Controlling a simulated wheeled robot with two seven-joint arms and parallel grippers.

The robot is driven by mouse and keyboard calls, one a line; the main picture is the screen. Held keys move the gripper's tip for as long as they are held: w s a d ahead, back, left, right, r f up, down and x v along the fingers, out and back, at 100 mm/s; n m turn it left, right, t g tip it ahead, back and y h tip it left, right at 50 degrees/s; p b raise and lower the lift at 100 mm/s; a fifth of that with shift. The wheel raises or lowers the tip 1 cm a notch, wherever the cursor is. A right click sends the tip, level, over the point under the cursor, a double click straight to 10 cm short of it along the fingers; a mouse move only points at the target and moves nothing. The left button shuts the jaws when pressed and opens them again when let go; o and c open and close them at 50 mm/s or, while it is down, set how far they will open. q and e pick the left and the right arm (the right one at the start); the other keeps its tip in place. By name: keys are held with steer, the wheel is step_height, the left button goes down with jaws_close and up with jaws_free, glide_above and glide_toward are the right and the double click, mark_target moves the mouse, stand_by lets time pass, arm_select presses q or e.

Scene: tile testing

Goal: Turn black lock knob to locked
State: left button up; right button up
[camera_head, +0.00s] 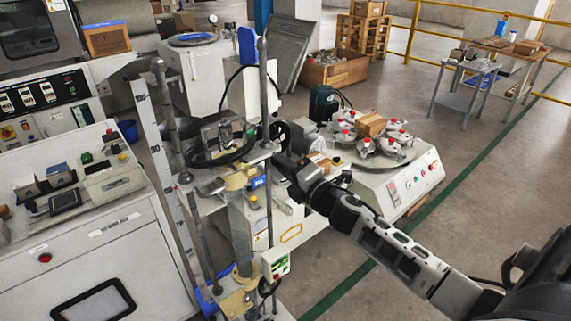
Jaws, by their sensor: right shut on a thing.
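My right gripper (283,163) reaches in from the lower right and is at the right side of the grey testing machine (243,215), below the black hand-wheel shape beside the column. Its fingers are shut on a small dark part there, which I take to be the black lock knob. The knob itself is almost wholly hidden by the gripper, so its turned position cannot be read. My left gripper is not in view.
A white cabinet with a round rack of red-capped parts (372,135) stands right of the machine. A tall metal rod (264,110) and a hanging control box (276,262) are close to my gripper. A white console (80,215) fills the left.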

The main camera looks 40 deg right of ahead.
steer(key=shift+m, duration=0.6)
steer(key=o, duration=1)
steer(key=s, duration=1)
steer(key=s+d+b, duration=0.1)
steer(key=s, duration=0.5)
steer(key=shift+d+f, duration=0.1)
steer(key=shift+f, duration=0.15)
steer(key=shift+w, duration=0.1)
